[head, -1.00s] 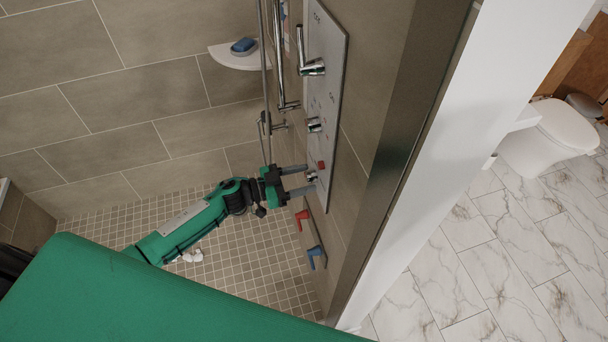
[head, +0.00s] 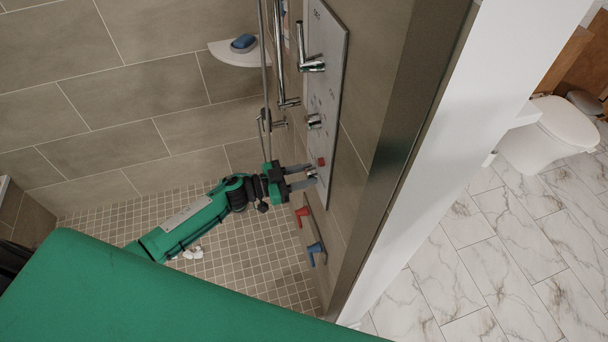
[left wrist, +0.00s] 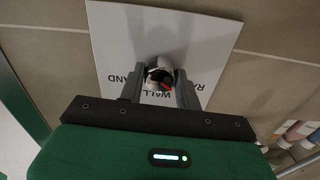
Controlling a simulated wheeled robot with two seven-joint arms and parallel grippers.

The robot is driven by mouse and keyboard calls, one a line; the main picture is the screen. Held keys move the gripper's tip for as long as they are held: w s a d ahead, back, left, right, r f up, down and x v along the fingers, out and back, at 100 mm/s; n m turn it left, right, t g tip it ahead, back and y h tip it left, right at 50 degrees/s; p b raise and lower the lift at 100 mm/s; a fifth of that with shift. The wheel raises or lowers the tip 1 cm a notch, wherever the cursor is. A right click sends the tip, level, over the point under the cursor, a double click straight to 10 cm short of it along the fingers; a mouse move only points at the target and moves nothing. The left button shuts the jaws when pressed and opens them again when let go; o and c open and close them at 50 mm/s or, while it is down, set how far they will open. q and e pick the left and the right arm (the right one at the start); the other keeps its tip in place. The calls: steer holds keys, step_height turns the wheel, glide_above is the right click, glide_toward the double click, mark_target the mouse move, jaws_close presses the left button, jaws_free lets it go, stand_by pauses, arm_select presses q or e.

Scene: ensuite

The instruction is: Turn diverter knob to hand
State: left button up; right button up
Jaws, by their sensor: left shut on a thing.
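The diverter knob (left wrist: 154,66) is a small rounded chrome knob with a red mark on its front. It sits on a pale panel (head: 325,95) on the shower wall, with dark lettering around it that appears upside down in the left wrist view. WALL can be read below the knob there; lettering at both sides is partly hidden by the fingers. My left gripper (head: 309,176) is shut on the knob, one finger at each side; the fingers also show in the left wrist view (left wrist: 159,84). My right gripper is not in view.
Above on the panel are a chrome lever (head: 312,65) and another chrome knob (head: 314,121). Below are a red handle (head: 301,213) and a blue handle (head: 316,249). Chrome pipes run beside the panel. A corner shelf (head: 238,56) holds a blue soap.

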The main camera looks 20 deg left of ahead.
arm_select(q)
steer(key=m+b, duration=0.1)
steer(key=m, duration=0.3)
steer(key=shift+f+m+b, duration=0.1)
steer(key=shift+m+b, duration=0.3)
steer(key=m+b, duration=0.2)
steer(key=m, duration=0.2)
steer(key=m+b, duration=0.3)
steer(key=m, duration=0.3)
steer(key=shift+f+b, duration=0.1)
steer(key=shift+b, duration=0.2)
steer(key=m+b, duration=0.3)
steer(key=m, duration=0.1)
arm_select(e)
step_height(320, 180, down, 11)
arm_select(q)
steer(key=shift+m+b, duration=0.7)
steer(key=shift+m, duration=0.3)
steer(key=shift+m+b, duration=0.85)
steer(key=shift+m, duration=0.45)
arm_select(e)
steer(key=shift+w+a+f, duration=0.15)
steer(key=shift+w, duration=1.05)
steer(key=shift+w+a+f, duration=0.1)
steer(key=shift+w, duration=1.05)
arm_select(q)
steer(key=o, duration=1)
